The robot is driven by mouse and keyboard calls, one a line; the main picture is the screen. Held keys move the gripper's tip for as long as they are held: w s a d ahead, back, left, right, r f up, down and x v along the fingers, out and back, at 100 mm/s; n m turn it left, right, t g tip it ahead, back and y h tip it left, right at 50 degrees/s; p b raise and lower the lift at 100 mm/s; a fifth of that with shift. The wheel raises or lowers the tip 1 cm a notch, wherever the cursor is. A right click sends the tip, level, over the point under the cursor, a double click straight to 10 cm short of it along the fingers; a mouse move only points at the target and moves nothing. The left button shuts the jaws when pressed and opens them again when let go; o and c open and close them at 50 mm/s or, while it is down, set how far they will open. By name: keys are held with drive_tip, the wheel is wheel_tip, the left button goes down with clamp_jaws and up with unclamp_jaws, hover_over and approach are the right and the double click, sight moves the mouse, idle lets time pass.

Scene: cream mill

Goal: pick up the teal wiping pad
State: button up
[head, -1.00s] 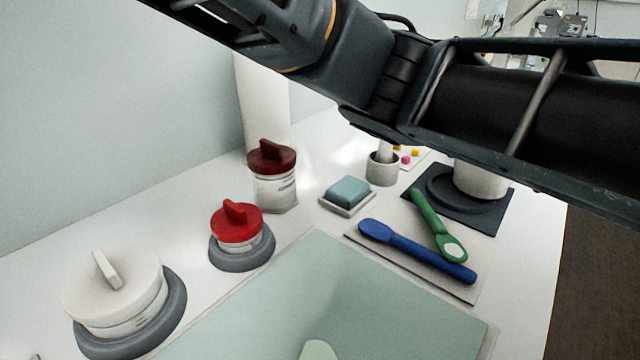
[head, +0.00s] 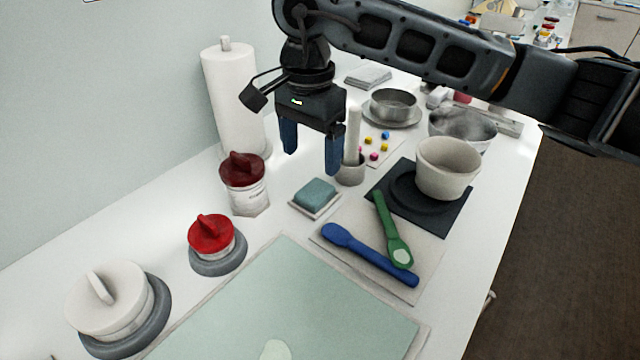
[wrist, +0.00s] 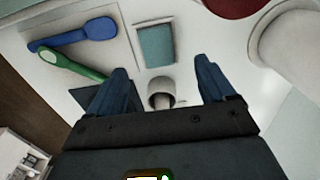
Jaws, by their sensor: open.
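The teal wiping pad (head: 315,192) is a small block lying on a pale square tray (head: 328,207) on the white counter. My gripper (head: 311,163) is open and empty, pointing down, above and a little behind the pad in the head view. In the wrist view the pad (wrist: 156,46) lies ahead of the two blue fingers (wrist: 164,78), roughly centred between them and apart from them. Nothing covers the pad in either view.
A grey cup with a white pestle (head: 350,165) stands close by my right-hand finger. A dark red-lidded jar (head: 245,185) stands left of the pad. Blue (head: 370,256) and green (head: 392,228) spoons lie to its right. A paper roll (head: 232,100) stands behind left.

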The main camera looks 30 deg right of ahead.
sight(315, 190)
drive_tip(key=shift+s+d+f+p, duration=0.15)
drive_tip(key=shift+f+p, duration=0.3)
drive_tip(key=shift+f, duration=1.5)
drive_tip(key=shift+d+f+p, duration=0.15)
drive_tip(key=shift+f+p, duration=0.25)
drive_tip(key=shift+f, duration=1.55)
drive_tip(key=c, duration=1.1)
drive_tip(key=shift+r, duration=0.1)
drive_tip(key=shift+r, duration=0.55)
wheel_tip(315, 190, up, 2)
drive_tip(key=shift+r+b, duration=0.25)
drive_tip(key=shift+b, duration=0.3)
drive_tip(key=s+d+r+b, duration=0.2)
drive_tip(key=s+d+r, duration=0.4)
drive_tip(key=d, duration=0.4)
drive_tip(key=shift+r, duration=0.65)
